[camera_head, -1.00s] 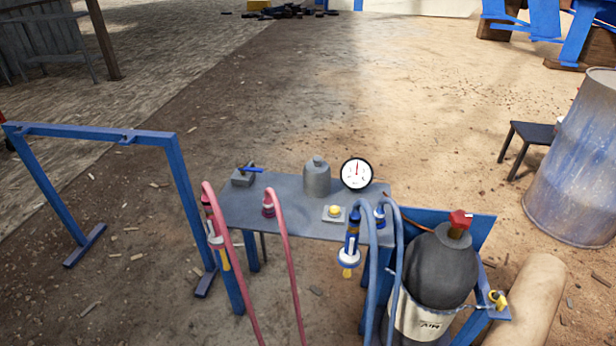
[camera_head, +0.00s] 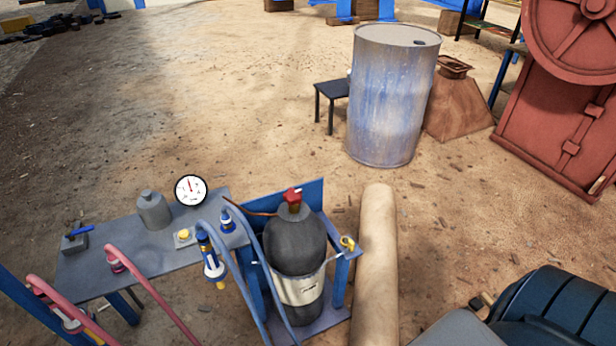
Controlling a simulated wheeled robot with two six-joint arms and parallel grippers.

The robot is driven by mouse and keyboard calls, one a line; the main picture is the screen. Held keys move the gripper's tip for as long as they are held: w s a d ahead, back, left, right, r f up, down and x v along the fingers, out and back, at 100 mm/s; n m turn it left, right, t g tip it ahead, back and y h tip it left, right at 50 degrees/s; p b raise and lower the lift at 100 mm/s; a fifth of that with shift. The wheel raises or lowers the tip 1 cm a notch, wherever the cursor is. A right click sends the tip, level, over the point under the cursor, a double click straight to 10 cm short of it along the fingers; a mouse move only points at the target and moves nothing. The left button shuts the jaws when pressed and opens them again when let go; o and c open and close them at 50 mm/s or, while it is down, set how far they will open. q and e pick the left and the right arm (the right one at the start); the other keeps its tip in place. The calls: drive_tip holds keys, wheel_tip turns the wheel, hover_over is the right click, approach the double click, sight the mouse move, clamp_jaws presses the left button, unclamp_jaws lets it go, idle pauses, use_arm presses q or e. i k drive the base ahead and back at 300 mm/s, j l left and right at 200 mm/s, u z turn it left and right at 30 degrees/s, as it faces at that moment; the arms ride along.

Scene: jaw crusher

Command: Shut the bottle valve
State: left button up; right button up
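The dark grey bottle (camera_head: 295,243) stands upright in a blue stand to the right of the small grey table. A red valve piece (camera_head: 292,195) sits on top of its neck. A light band (camera_head: 298,290) with lettering wraps its lower part. A small yellow fitting (camera_head: 347,243) sits on the stand's right corner. I cannot tell from this view whether the valve is open or shut. Neither of my grippers shows in the head view.
The grey table (camera_head: 95,270) holds a round gauge (camera_head: 191,190), a grey canister (camera_head: 154,210) and a yellow button (camera_head: 183,235). Pink and blue hoses arch in front. A beige roll (camera_head: 376,265) lies right of the stand. A drum (camera_head: 392,95) stands behind on open ground.

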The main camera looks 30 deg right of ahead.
sight(293, 196)
drive_tip(key=z, duration=0.9)
